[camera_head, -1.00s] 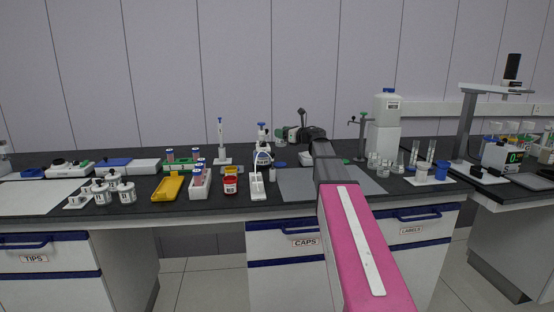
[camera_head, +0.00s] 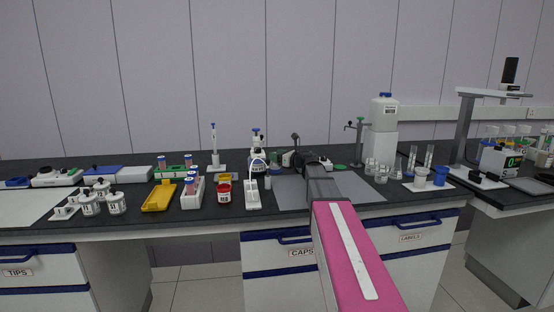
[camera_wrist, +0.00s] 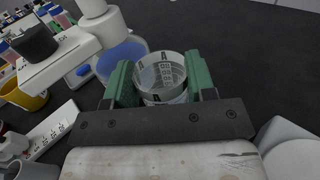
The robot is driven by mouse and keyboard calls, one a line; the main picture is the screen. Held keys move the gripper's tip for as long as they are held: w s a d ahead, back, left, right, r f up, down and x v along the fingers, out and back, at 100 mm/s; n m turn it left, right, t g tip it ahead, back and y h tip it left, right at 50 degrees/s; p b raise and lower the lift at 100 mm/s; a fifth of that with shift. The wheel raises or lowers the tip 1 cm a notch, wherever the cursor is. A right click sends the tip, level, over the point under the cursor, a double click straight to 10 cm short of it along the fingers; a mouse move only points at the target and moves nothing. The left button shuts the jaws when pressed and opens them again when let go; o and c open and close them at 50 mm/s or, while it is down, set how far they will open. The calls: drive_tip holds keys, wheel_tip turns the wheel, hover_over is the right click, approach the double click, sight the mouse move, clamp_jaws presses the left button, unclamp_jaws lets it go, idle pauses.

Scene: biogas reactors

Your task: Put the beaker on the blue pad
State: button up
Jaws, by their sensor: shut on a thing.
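In the wrist view, a clear glass beaker (camera_wrist: 162,72) with dark markings stands between the two green fingers of my gripper (camera_wrist: 160,82). The fingers are shut on its sides, and its open rim faces the camera. A round blue pad (camera_wrist: 118,58) shows just beyond the beaker and to its left, partly hidden by the left finger and a white fixture. I cannot tell whether the beaker's base touches the bench. In the head view, my gripper (camera_head: 290,160) is low over the back of the bench, right of the dispenser bottle.
A grey mat (camera_head: 345,188) lies to the right under my arm. Small glassware (camera_head: 375,168) and a large white container (camera_head: 384,112) are farther right.

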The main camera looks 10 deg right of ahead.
drive_tip(key=shift+f, duration=0.5)
drive_tip(key=shift+f, duration=0.1)
drive_tip(key=o, duration=1)
drive_tip(key=shift+s+d, duration=0.1)
drive_tip(key=shift+s, duration=0.05)
drive_tip(key=v, duration=1.1)
drive_tip(key=shift+s+d, duration=0.2)
drive_tip(key=shift+d, duration=0.05)
